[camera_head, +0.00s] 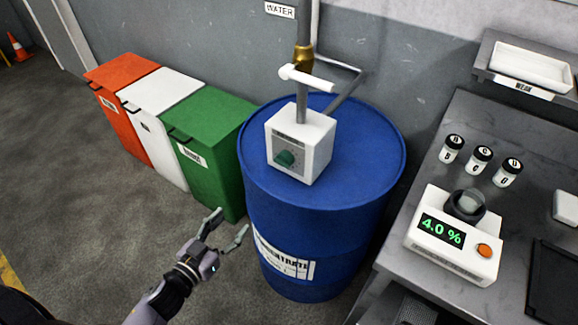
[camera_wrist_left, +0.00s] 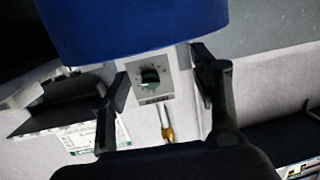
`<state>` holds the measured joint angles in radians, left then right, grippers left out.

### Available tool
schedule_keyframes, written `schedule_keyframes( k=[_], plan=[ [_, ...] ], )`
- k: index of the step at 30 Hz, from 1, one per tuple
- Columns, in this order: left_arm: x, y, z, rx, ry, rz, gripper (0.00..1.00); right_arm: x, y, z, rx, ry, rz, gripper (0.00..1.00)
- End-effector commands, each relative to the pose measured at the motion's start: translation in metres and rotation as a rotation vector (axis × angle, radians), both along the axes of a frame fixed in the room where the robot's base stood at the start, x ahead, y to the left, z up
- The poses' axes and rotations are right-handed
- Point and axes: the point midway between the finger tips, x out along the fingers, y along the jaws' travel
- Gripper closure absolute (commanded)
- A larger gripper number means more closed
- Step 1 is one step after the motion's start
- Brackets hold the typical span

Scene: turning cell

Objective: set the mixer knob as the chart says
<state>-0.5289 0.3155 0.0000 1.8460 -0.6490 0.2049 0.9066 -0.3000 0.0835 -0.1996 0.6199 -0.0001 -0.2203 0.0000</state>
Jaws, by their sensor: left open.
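The mixer (camera_head: 303,140) is a white box on top of the blue drum (camera_head: 340,215), with a grey pipe rising from it. Its green knob (camera_head: 286,158) is on the front face, over a dial too small to read. My left gripper (camera_head: 229,224) is open and empty, in front of the drum and below the knob, apart from both. In the left wrist view the knob (camera_wrist_left: 150,75) shows between the open fingers, some way beyond them. A white sheet with green print (camera_wrist_left: 85,138) lies at lower left there; I cannot tell whether it is the chart. My right gripper is not in view.
Orange, white and green bins (camera_head: 205,145) stand left of the drum. On the right, a grey bench (camera_head: 450,115) holds a meter (camera_head: 455,235) reading 4.0 % and three small lettered bottles (camera_head: 480,160). The floor left of my arm is clear.

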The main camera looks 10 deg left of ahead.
Motion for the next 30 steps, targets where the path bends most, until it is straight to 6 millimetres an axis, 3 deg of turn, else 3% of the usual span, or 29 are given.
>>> schedule_keyframes(
  k=[1, 3, 7, 14, 30],
  plan=[
    [0.001, -0.006, 0.023, -0.007, -0.046, -0.029, 0.43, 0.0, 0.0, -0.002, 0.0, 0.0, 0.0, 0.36],
    [0.0, -0.014, 0.048, -0.02, -0.09, -0.061, 0.43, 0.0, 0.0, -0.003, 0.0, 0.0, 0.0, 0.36],
    [0.0, -0.021, 0.073, -0.03, -0.133, -0.093, 0.43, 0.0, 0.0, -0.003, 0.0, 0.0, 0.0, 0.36],
    [0.019, -0.029, 0.078, -0.033, -0.141, -0.097, 0.43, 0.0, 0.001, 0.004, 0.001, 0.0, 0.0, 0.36],
    [0.117, -0.065, 0.078, -0.034, -0.139, -0.095, 0.43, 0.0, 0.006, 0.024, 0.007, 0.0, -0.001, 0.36]
  ],
)
